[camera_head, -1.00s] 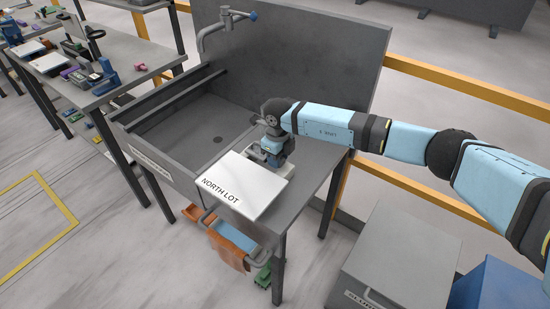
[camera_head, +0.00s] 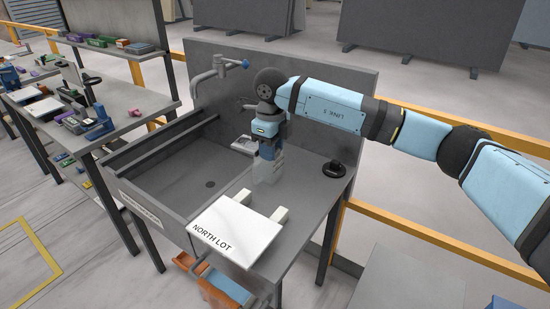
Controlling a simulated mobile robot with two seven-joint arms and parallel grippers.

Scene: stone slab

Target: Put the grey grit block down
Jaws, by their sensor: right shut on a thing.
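My right gripper (camera_head: 268,155) hangs pointing down over the sink bench, beyond the white slab's far edge. It is shut on a pale grey block, which I take to be the grey grit block (camera_head: 268,173). The block's outline is faint against the grey bench, and I cannot tell whether its lower end touches the bench top (camera_head: 310,185). A small light grey tray (camera_head: 242,145) lies behind and left of the gripper, partly hidden by it. My left gripper is out of view.
The sink basin (camera_head: 185,175) is left, under a tap (camera_head: 215,70). A black round-based handle (camera_head: 334,169) stands right; bare bench lies between.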

